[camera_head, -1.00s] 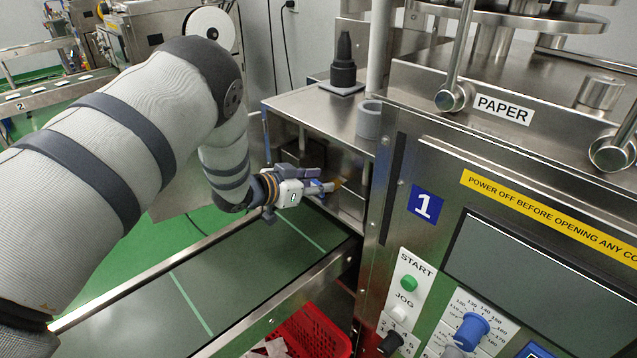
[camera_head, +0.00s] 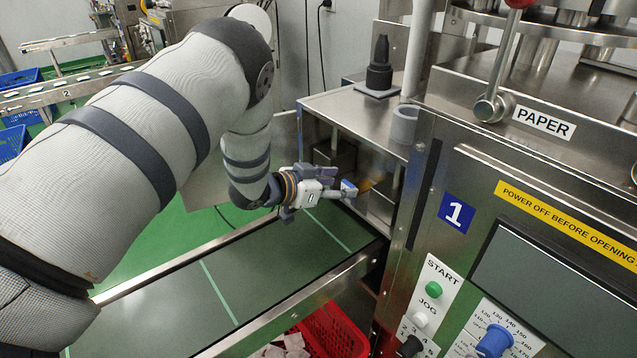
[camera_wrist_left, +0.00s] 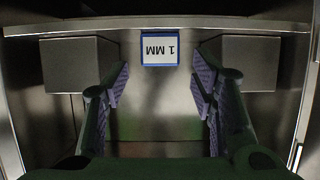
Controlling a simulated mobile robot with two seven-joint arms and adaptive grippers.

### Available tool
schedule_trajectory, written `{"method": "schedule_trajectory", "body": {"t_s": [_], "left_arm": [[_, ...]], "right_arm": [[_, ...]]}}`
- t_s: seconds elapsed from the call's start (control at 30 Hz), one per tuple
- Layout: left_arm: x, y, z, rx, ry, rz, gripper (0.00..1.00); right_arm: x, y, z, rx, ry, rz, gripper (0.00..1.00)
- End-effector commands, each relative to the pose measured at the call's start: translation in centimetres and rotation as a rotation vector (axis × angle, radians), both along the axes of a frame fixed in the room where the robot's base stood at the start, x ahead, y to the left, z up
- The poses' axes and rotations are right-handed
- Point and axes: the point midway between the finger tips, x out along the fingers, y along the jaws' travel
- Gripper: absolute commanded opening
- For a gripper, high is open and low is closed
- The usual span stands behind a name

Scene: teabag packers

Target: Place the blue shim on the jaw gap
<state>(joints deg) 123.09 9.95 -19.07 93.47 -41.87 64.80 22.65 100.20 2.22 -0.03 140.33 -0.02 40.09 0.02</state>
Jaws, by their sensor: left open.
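The blue shim (camera_wrist_left: 160,47), a small plate with a blue rim and a white "1 MM" face read upside down, sits between two steel jaw blocks, the left one (camera_wrist_left: 78,65) and the right one (camera_wrist_left: 247,62). I cannot tell what it rests on. It also shows in the head view as a small blue and white piece (camera_head: 348,188) just beyond my fingertips. My left gripper (camera_head: 333,186) is open; in the wrist view its purple-padded fingers (camera_wrist_left: 160,90) stand wide apart, with the shim beyond them and no contact visible. My right gripper is out of view.
The jaws are inside a steel recess below a worktop (camera_head: 345,112). A green conveyor (camera_head: 250,280) runs below my arm. A red crate (camera_head: 335,330) stands at the front, beside the control panel (camera_head: 560,250).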

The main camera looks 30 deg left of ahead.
Motion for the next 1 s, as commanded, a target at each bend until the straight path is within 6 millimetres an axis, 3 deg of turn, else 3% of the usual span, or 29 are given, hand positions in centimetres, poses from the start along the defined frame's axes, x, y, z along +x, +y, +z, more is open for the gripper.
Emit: {"method": "schedule_trajectory", "body": {"t_s": [0.03, 0.1, 0.4, 1.0], "left_arm": [[-1.0, 0.5, 1.6, -0.002, -0.013, 0.005, 0.52], [-2.6, 1.0, 2.4, -0.003, -0.014, 0.004, 0.52], [-7.0, 2.4, 3.7, -0.001, -0.008, 0.0, 0.52], [-7.4, 2.5, 3.5, -0.001, -0.003, -0.001, 0.52]], "right_arm": [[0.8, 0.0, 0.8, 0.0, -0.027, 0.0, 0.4], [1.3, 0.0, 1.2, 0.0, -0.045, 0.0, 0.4], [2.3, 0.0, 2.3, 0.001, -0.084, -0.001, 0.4], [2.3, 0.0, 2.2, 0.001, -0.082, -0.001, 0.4]]}}
